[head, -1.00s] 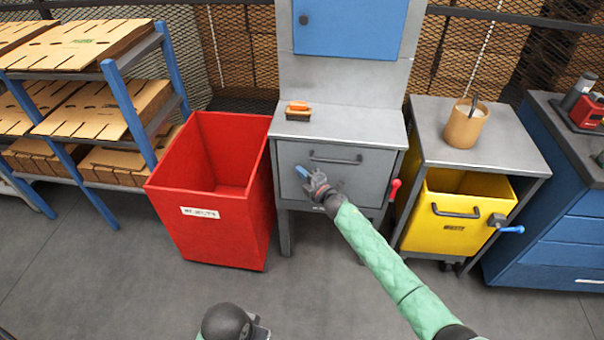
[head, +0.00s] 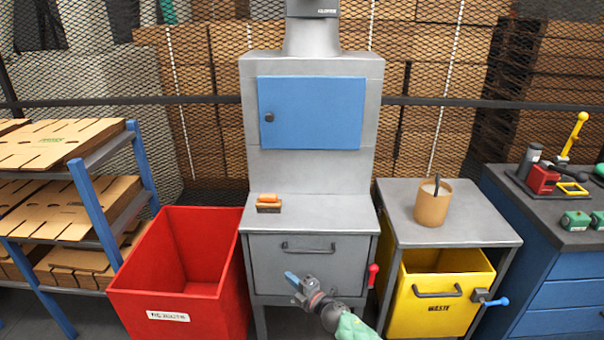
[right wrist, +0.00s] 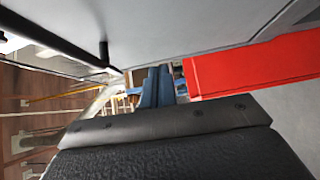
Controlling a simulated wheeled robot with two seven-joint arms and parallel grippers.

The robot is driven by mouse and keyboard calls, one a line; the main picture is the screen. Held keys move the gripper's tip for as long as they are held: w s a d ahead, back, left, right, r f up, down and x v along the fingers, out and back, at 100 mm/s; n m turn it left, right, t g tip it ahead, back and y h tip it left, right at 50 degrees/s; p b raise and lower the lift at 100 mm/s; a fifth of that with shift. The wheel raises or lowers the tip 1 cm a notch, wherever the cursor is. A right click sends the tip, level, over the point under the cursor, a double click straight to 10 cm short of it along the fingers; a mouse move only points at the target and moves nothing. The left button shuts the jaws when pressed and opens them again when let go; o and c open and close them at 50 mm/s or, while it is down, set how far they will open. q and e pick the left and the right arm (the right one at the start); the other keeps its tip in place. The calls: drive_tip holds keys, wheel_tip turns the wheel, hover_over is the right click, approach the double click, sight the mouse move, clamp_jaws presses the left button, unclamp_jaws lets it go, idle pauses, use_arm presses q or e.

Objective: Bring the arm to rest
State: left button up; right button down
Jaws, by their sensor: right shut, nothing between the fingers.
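My right gripper (head: 292,279) is in front of the lower drawer front of the grey cabinet (head: 270,266), below and left of the drawer's dark handle (head: 308,249). Its blue fingers are together and empty; they also show in the right wrist view (right wrist: 157,88), with the red bin (right wrist: 255,68) beyond to the right. I cannot tell from the head view how far the fingers are from the drawer front. My right arm, with a green sleeve (head: 355,328), comes in from the bottom. My left gripper is not in view.
The red bin (head: 178,290) stands left of the cabinet. A brush (head: 268,203) lies on the cabinet ledge. The yellow waste bin (head: 440,305) sits under a grey table (head: 480,230) on the right, with a tan pot (head: 432,205) on top. A cardboard shelf (head: 85,180) stands at left.

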drive_tip(key=s+d+f+m+g+h, duration=0.1)
drive_tip(key=s+d+f+m+h, duration=0.1)
drive_tip(key=s+d+m+h, duration=0.65)
drive_tip(key=s+d+f+m+g+h, duration=0.2)
drive_tip(key=s+d+m+h, duration=0.15)
drive_tip(key=s+m, duration=0.9)
drive_tip(key=s+d+m+g, duration=0.1)
drive_tip(key=s+d+g, duration=0.2)
drive_tip(key=s, duration=1)
drive_tip(key=s+d+r+m+g+y, duration=0.1)
drive_tip(key=s+d+g, duration=0.3)
drive_tip(key=s, duration=1)
drive_tip(key=shift+s+r+m+g, duration=0.2)
drive_tip(key=shift+r+m+g, duration=0.15)
drive_tip(key=shift+m, duration=0.45)
drive_tip(key=shift+f, duration=0.1)
drive_tip(key=shift+w, duration=0.1)
